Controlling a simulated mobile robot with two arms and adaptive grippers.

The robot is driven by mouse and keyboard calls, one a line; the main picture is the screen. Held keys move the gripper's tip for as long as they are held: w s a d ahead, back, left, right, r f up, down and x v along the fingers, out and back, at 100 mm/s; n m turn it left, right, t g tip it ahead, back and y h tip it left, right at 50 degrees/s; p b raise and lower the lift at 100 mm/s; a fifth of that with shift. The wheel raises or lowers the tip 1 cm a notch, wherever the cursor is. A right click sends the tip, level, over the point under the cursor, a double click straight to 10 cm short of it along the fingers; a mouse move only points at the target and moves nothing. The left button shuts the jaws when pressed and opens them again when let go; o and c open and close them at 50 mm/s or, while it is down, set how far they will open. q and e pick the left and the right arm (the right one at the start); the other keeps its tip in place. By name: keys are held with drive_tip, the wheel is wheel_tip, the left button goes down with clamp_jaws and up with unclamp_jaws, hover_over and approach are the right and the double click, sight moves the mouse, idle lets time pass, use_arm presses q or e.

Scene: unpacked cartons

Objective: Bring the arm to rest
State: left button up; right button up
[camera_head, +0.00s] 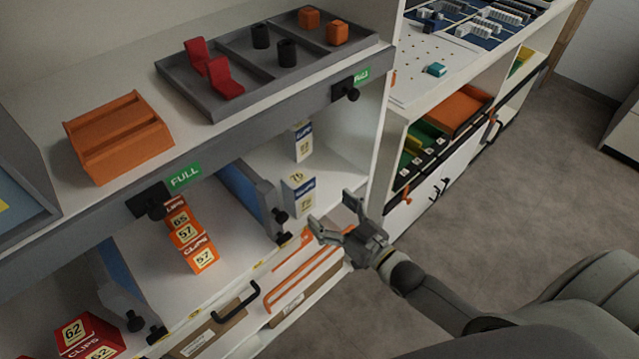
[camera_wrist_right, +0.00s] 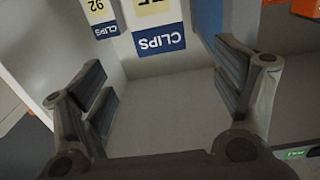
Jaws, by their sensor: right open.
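My right gripper (camera_head: 331,229) is in front of the shelf unit, at the right edge of a lower compartment. Its two fingers are spread and nothing is between them. In the right wrist view the open fingers (camera_wrist_right: 168,95) frame a bare pale shelf floor. A blue and white clips box (camera_wrist_right: 158,30) stands beyond the fingertips, apart from them. The same box (camera_head: 298,194) shows in the head view, left of and behind the gripper. My left gripper is not in view.
Orange clips boxes (camera_head: 194,249) stand in the compartment to the left. A grey divided tray (camera_head: 190,84) with red, black and orange pieces lies on the top shelf, beside an orange bin (camera_head: 118,139). Black handle (camera_head: 237,303) juts out below. Grey floor (camera_head: 520,160) is clear at right.

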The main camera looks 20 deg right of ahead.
drive_tip(key=s+d+f+m+g+h, duration=0.1)
drive_tip(key=s+d+f+g+h, duration=0.2)
drive_tip(key=f, duration=0.7)
drive_tip(key=s+f+g, duration=0.2)
drive_tip(key=s+f, duration=0.4)
drive_tip(key=f, duration=0.4)
drive_tip(key=s+d+f+m+g+h, duration=0.1)
drive_tip(key=s+d+f+g+h, duration=0.2)
drive_tip(key=f, duration=0.8)
drive_tip(key=s+a+f+g, duration=0.2)
drive_tip(key=s+f+g, duration=0.2)
drive_tip(key=s, duration=1)
drive_tip(key=s+a+f+g, duration=0.2)
drive_tip(key=s+f+g, duration=0.2)
drive_tip(key=s+f, duration=0.6)
drive_tip(key=s, duration=0.4)
drive_tip(key=shift+n, duration=0.3)
